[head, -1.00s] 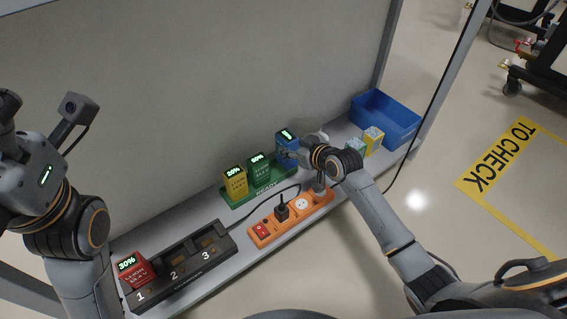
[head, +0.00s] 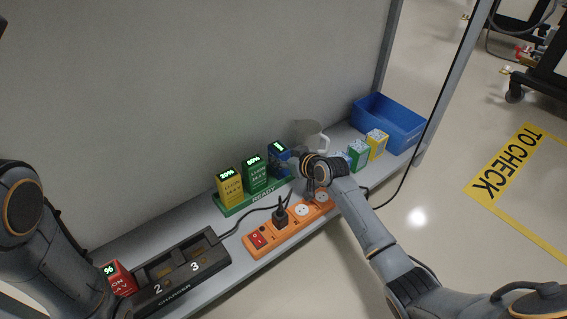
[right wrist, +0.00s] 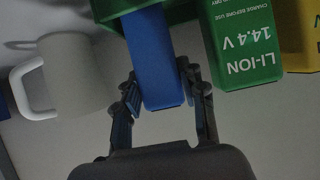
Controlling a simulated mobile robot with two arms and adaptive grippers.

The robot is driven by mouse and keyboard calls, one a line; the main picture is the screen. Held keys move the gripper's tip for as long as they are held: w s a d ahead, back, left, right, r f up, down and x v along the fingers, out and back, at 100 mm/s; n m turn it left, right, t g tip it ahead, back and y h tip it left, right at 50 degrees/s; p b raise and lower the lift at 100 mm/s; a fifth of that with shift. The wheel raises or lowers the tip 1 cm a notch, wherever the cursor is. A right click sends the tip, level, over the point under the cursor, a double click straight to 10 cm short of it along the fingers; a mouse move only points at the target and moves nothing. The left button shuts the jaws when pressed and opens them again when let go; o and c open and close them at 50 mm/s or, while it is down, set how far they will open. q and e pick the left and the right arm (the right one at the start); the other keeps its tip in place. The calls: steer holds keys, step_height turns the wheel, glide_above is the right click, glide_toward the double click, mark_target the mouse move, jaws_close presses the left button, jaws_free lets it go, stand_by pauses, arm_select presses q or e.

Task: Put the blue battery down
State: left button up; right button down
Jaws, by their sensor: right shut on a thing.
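The blue battery (head: 279,161) stands upright at the right end of the green READY tray (head: 235,209), beside the green battery (head: 256,176). My right gripper (right wrist: 158,92) is shut on the blue battery (right wrist: 156,60), with one finger on each side. In the right wrist view the battery's far end meets the green tray (right wrist: 183,11); I cannot tell whether it is fully seated. In the head view my right wrist hides part of the tray's right end. My left arm shows at the left edge, but its gripper is out of frame.
A yellow battery (head: 229,187) stands in the tray's left part. A white mug (head: 308,133) stands close behind my right gripper. An orange power strip (head: 282,234) and a black charger (head: 180,275) lie in front. Small boxes and a blue bin (head: 388,122) are at right.

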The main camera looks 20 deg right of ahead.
steer(key=shift+r, duration=0.2)
steer(key=shift+f, duration=0.1)
steer(key=shift+f, duration=0.1)
steer(key=c, duration=0.8)
jaws_free()
steer(key=shift+o, duration=0.2)
